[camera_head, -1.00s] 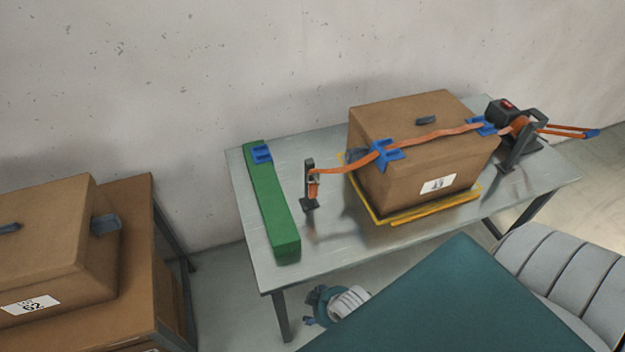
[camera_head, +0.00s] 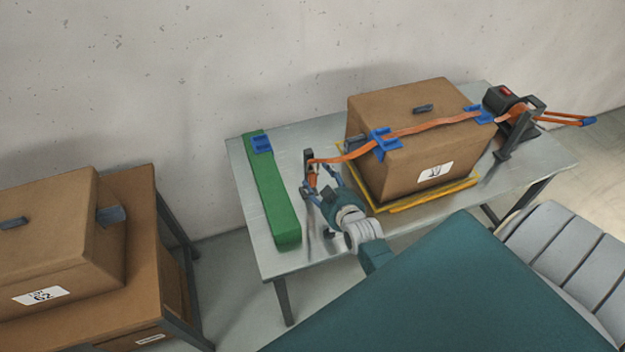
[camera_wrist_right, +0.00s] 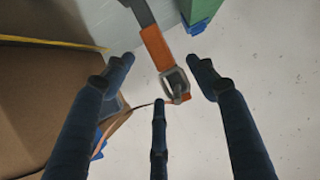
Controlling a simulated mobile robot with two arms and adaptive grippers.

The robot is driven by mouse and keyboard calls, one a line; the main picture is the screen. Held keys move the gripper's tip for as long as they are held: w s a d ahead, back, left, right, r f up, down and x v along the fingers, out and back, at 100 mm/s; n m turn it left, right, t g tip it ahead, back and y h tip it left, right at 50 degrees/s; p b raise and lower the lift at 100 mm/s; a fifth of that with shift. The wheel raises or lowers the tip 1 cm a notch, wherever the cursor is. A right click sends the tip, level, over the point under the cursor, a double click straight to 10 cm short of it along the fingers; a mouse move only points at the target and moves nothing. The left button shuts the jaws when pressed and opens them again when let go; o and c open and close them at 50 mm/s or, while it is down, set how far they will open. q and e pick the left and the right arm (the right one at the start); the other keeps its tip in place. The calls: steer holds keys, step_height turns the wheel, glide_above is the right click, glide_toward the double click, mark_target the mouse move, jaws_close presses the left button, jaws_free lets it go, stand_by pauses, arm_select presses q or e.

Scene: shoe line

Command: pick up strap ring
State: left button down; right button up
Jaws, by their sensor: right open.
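The strap ring (camera_wrist_right: 173,76) is a small grey metal loop at the end of a short orange webbing piece (camera_wrist_right: 156,47). In the right wrist view it sits between the spread fingers of my right gripper (camera_wrist_right: 160,78), apart from them. In the head view this gripper (camera_head: 319,181) is open and empty beside the dark post (camera_head: 308,162) on the table. The gripper partly hides the hanging orange piece there, and the ring is too small to make out. A longer orange strap (camera_head: 430,127) runs from the post over the cardboard box (camera_head: 400,175). My left gripper is out of view.
A long green block (camera_head: 268,195) lies left of the post on the metal table (camera_head: 325,258). The box stands on a yellow frame (camera_head: 425,200). A dark ratchet device (camera_head: 510,112) stands right of the box. More boxes (camera_head: 60,235) are at the left.

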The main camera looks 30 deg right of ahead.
mark_target(314, 173)
steer(key=b+x, duration=0.4)
steer(key=x, duration=0.1)
steer(key=shift+w+f, duration=0.15)
steer(key=shift+f, duration=0.1)
steer(key=shift+w+d+f+b, duration=0.1)
steer(key=shift+w+b, duration=0.25)
steer(key=shift+w, duration=0.05)
steer(key=shift+s, duration=0.1)
steer(key=shift+c, duration=1)
steer(key=c, duration=1.1)
